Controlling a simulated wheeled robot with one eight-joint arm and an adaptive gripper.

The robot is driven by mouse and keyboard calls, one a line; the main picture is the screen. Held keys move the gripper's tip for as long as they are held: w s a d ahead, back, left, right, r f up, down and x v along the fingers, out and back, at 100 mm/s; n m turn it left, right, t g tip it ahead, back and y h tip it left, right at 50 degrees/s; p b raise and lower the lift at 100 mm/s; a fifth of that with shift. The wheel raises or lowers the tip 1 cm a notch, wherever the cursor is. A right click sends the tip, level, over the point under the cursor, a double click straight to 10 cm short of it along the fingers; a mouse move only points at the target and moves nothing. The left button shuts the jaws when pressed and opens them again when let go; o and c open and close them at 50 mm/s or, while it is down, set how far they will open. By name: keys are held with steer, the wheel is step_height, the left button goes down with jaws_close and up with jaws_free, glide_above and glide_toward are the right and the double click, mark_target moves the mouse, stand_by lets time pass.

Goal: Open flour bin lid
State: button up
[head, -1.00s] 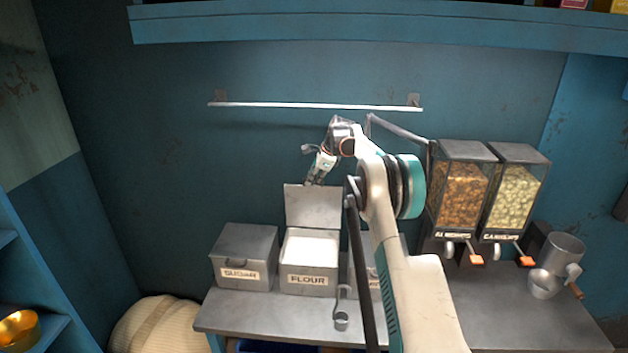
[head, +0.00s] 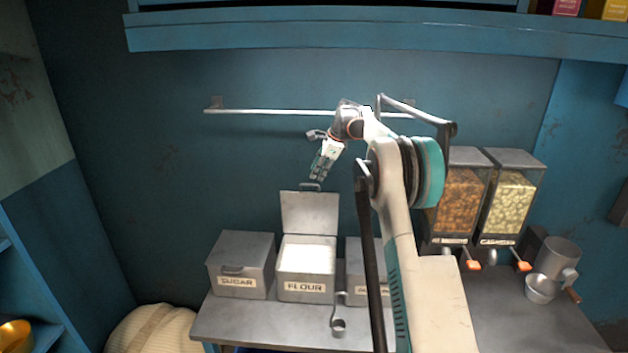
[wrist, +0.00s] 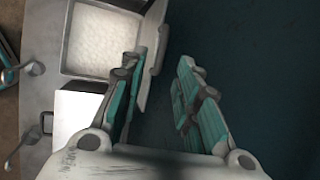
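The flour bin (head: 305,288) stands on the counter, a grey metal box labelled FLOUR. Its lid (head: 310,213) is raised upright at the back, with its handle at the top edge, and white flour (head: 308,254) shows inside. My gripper (head: 319,177) is above the lid's top edge, apart from it in the head view. The open bin with flour (wrist: 102,40) and the raised lid (wrist: 150,60) are to the left there, the lid beside the left finger.
A closed sugar bin (head: 241,266) stands left of the flour bin; another bin (head: 355,273) stands right, partly behind my arm. A scoop (head: 338,325) is on the counter in front. A wall rail (head: 270,112) runs behind. Dispensers (head: 507,200) stand at right.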

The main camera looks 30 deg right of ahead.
steer(key=v, duration=0.3)
stand_by(0.5)
